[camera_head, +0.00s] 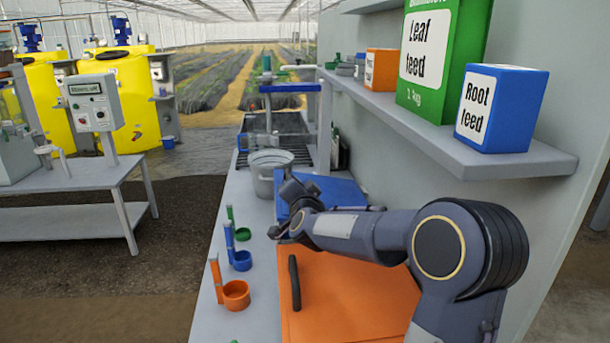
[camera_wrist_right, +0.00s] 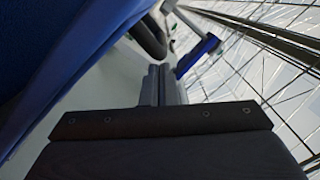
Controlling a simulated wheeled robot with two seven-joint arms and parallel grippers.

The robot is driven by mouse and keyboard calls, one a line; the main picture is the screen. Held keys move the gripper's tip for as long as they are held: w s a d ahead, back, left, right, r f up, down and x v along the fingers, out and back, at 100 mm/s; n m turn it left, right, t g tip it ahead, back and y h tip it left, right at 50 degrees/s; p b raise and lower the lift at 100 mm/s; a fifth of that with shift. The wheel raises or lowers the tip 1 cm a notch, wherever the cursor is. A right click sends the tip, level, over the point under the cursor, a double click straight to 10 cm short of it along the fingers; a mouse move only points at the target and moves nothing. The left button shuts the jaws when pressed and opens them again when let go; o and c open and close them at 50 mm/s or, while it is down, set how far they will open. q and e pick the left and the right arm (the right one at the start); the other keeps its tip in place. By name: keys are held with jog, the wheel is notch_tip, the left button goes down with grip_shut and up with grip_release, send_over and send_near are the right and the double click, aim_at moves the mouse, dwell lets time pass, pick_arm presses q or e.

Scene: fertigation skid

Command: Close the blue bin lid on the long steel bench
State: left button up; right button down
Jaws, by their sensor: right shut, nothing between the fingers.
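The blue bin lid (camera_head: 340,188) is on the long steel bench (camera_head: 205,318), beyond the orange lid, partly hidden behind my right arm. From here I cannot tell its exact angle. In the right wrist view a large blue surface (camera_wrist_right: 60,50), apparently this lid, fills the upper left very close to my gripper. A dark curved handle (camera_wrist_right: 150,38) shows ahead of the fingers. My right gripper (camera_head: 291,187) is at the lid's left side in the head view. Its fingers (camera_wrist_right: 160,85) are shut and empty; contact with the lid cannot be made out. My left gripper is out of view.
An orange lid (camera_head: 345,295) with a black handle (camera_head: 295,282) lies nearer. Orange (camera_head: 236,294), blue (camera_head: 241,261) and green (camera_head: 240,234) cups line the left edge. A grey bucket (camera_head: 268,168) stands beyond. A shelf (camera_head: 450,140) with boxes overhangs the right.

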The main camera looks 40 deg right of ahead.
jog(key=shift+w+a+f+b, duration=0.1)
jog(key=shift+a+f+b, duration=0.1)
jog(key=shift+f, duration=0.35)
jog(key=shift+w+a+f+b, duration=0.1)
jog(key=shift+a+f+b, duration=0.1)
jog(key=shift+f, duration=0.35)
